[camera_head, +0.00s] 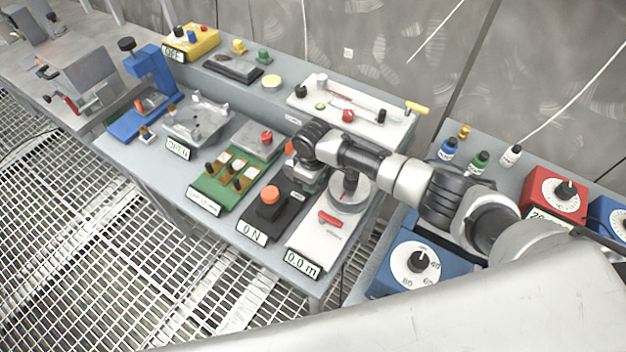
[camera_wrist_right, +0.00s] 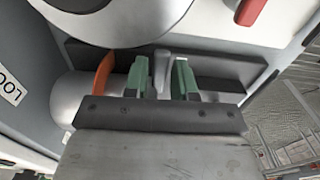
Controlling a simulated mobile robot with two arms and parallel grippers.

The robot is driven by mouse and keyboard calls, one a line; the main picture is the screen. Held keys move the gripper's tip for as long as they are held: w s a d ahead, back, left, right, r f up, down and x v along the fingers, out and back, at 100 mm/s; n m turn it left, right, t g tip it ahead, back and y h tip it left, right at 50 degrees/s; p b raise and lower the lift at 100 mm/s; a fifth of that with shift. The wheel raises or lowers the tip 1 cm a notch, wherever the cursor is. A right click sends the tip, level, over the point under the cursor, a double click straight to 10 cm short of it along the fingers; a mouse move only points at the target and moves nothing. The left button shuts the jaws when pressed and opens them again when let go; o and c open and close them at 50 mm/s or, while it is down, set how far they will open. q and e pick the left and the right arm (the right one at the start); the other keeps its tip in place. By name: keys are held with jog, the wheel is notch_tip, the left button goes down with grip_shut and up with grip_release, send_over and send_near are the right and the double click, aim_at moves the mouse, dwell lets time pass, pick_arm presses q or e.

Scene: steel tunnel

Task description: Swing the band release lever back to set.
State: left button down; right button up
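My right arm crosses the head view from the right, and its wrist hides most of what lies under it. My right gripper (camera_wrist_right: 161,76) has green fingertips, one on each side of a small upright grey lever (camera_wrist_right: 162,68). Only narrow gaps show beside the lever, and I cannot tell whether the fingers press on it. The lever stands at a dark bar below a round grey disc (camera_wrist_right: 95,14). An orange tab (camera_wrist_right: 103,72) is left of the fingers. I cannot tell for sure which part is the band release lever. My left gripper is not in view.
An orange button box (camera_head: 268,195) marked "ON" and a green switch board (camera_head: 207,188) stand left. Blue (camera_head: 425,272) and red (camera_head: 553,196) dial boxes are right.

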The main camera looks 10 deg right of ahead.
jog(key=shift+o, duration=1.3)
notch_tip(320, 180, up, 11)
jog(key=b, duration=0.1)
jog(key=shift+f, duration=0.2)
